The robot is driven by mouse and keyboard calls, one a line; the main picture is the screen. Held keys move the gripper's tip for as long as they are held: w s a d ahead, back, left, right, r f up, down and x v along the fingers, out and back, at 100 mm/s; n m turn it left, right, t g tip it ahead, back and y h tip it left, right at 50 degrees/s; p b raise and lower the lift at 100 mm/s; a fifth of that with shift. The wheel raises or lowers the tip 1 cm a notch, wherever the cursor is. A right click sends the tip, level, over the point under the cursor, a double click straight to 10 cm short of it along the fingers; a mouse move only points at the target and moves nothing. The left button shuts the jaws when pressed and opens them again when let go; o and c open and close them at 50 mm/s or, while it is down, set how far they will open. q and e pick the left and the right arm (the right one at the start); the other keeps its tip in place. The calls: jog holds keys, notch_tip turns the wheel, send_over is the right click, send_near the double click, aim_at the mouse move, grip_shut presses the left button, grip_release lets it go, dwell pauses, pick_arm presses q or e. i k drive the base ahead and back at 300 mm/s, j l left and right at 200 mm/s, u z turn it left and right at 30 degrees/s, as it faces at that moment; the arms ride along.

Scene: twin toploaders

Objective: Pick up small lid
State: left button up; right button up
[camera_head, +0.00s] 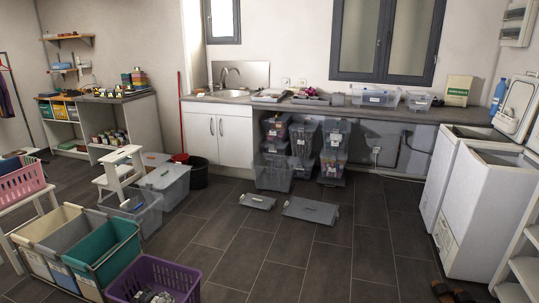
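Two flat grey lids lie on the dark tiled floor in the middle of the room. The small lid (257,201) is on the left, in front of the stacked bins. The larger lid (311,210) lies to its right, a little nearer to me. Both look flat on the floor, with a small gap between them. Neither of my grippers is in view.
Stacked clear bins (274,172) stand under the counter behind the lids. A purple basket (184,277), a teal bin (112,245) and a white step stool (120,172) are on the left. Two white toploaders (487,211) stand right. The floor in front of the lids is clear.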

aim_at(264, 203)
jog(key=i, duration=4.8)
